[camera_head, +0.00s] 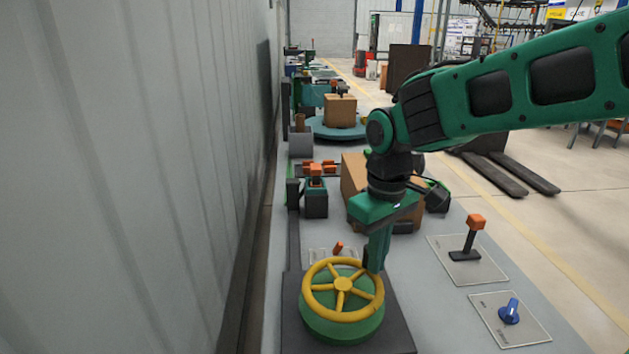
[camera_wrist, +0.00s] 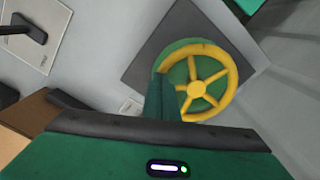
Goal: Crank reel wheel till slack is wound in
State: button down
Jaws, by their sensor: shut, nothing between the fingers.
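A yellow reel wheel (camera_head: 343,285) with several spokes sits on a green round base on a dark square plate. My gripper (camera_head: 374,268) points down at the wheel's far right rim, very close to it; I cannot tell whether it touches. The wheel also shows in the wrist view (camera_wrist: 200,88), with the fingers (camera_wrist: 161,98) over or beside its left rim. The fingers are shut with nothing between them. No rope or slack line is visible.
An orange-topped lever (camera_head: 472,235) and a blue knob (camera_head: 510,312) stand on plates at right. A cardboard box (camera_head: 353,178) is behind my gripper, and another box (camera_head: 340,110) sits on a turntable farther back. A corrugated wall (camera_head: 130,180) bounds the left.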

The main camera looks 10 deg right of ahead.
aim_at(328, 258)
jog(key=shift+w+a, duration=0.5)
jog(key=shift+w, duration=0.3)
jog(key=shift+w+a, duration=0.45)
jog(key=shift+w, duration=0.3)
jog(key=shift+w+a, duration=0.5)
jog(key=shift+a, duration=0.3)
jog(key=shift+w+a, duration=0.45)
jog(key=shift+a, duration=0.3)
jog(key=shift+a, duration=1.85)
